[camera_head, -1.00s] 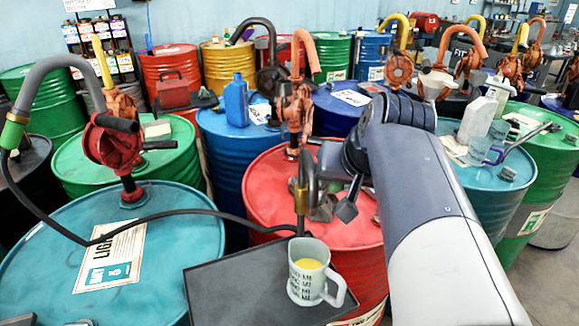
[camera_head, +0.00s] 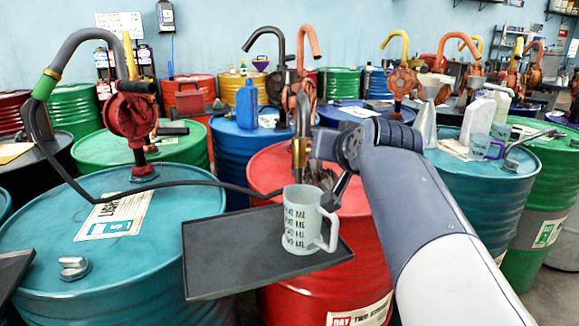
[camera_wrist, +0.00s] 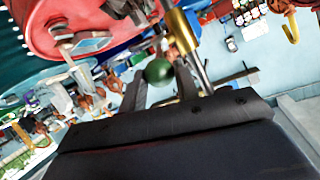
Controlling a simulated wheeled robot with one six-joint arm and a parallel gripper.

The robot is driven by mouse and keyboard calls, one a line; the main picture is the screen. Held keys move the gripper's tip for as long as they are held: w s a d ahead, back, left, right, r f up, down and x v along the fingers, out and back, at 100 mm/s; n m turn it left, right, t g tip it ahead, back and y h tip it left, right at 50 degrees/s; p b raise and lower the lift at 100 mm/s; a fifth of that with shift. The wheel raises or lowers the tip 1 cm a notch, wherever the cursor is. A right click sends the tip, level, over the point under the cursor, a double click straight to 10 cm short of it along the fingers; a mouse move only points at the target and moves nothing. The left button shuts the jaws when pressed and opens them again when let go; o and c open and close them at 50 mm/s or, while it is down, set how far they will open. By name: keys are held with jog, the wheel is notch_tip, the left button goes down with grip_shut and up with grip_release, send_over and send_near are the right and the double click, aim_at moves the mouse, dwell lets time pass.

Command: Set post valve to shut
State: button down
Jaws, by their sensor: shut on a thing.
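The post valve (camera_head: 299,152) is a brass body with a dark curved spout above it. It stands behind the mug, by the red drum; a black hose runs to it. In the wrist view its brass post (camera_wrist: 185,38) rises just beyond my fingers, beside a round green knob (camera_wrist: 159,71). My gripper (camera_wrist: 160,82) is shut on the green knob, between its two dark fingers. In the head view my gripper (camera_head: 335,186) is at the valve, partly hidden by the mug and my arm. The angle of the valve's handle cannot be told.
A frosted measuring mug (camera_head: 301,222) stands on a black tray (camera_head: 225,262) in front of the valve. A teal drum (camera_head: 165,255) with a red hand pump (camera_head: 131,115) is at left. A red drum (camera_head: 365,235) lies behind the tray, and several more drums crowd around.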

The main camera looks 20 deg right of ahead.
jog(key=f+t+b, duration=0.1)
jog(key=f+b, duration=0.1)
jog(key=b, duration=0.3)
jog(key=f+t+b, duration=0.2)
jog(key=b, duration=0.4)
jog(key=shift+s+a, duration=0.1)
jog(key=shift+s, duration=0.3)
jog(key=shift+f+b, duration=0.45)
jog(key=c, duration=1.3)
grip_release()
jog(key=shift+c, duration=0.2)
jog(key=shift+r, duration=0.15)
jog(key=shift+s, duration=0.1)
jog(key=shift+r, duration=0.1)
